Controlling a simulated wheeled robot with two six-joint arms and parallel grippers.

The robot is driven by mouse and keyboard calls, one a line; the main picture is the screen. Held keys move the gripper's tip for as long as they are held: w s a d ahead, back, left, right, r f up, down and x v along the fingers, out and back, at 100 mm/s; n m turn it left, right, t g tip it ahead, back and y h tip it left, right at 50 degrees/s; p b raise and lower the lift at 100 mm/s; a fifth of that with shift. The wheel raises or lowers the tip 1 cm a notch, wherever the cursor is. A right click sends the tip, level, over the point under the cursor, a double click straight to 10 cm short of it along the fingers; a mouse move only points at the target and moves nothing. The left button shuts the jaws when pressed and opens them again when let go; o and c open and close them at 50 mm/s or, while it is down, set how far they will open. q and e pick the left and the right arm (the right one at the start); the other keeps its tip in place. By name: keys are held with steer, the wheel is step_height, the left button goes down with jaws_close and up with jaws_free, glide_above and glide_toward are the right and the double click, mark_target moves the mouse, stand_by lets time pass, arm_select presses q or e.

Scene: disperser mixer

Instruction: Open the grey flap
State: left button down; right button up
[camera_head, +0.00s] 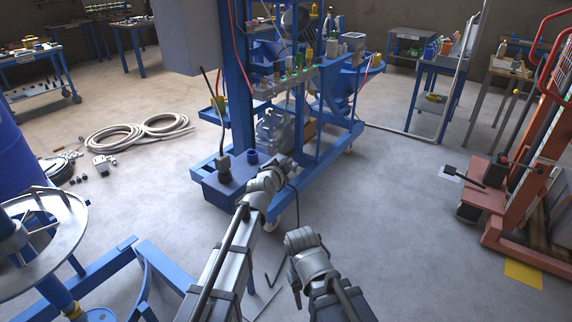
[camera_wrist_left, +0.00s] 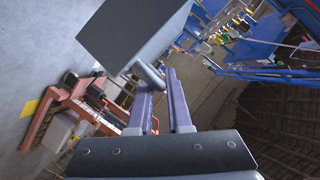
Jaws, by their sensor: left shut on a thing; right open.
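In the left wrist view a grey box-shaped piece (camera_wrist_left: 135,35) with flat faces fills the upper middle, very close; I take it for the grey flap. A short round grey handle (camera_wrist_left: 150,74) sticks out from it. My left gripper (camera_wrist_left: 158,83) has its two purple-grey fingers at this handle, shut on it. In the head view my left gripper (camera_head: 284,164) is in front of the blue frame, and the flap cannot be made out clearly there. How far the flap is open cannot be told. My right gripper (camera_head: 303,240) is lower, open and empty; its fingers are hard to see.
The blue machine frame (camera_head: 238,85) carries a grey housing (camera_head: 185,35) and a blue box (camera_head: 222,185) at its foot. A round metal plate (camera_head: 45,235) is at left. A red lift truck (camera_head: 510,185) stands at right.

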arm_select(q)
steer(key=shift+w+a, duration=0.1)
steer(key=c, duration=1.2)
jaws_free()
steer(key=shift+o, duration=0.2)
steer(key=p+v, duration=0.2)
steer(key=v, duration=0.5)
steer(key=shift+s, duration=0.4)
steer(key=shift+a, duration=0.1)
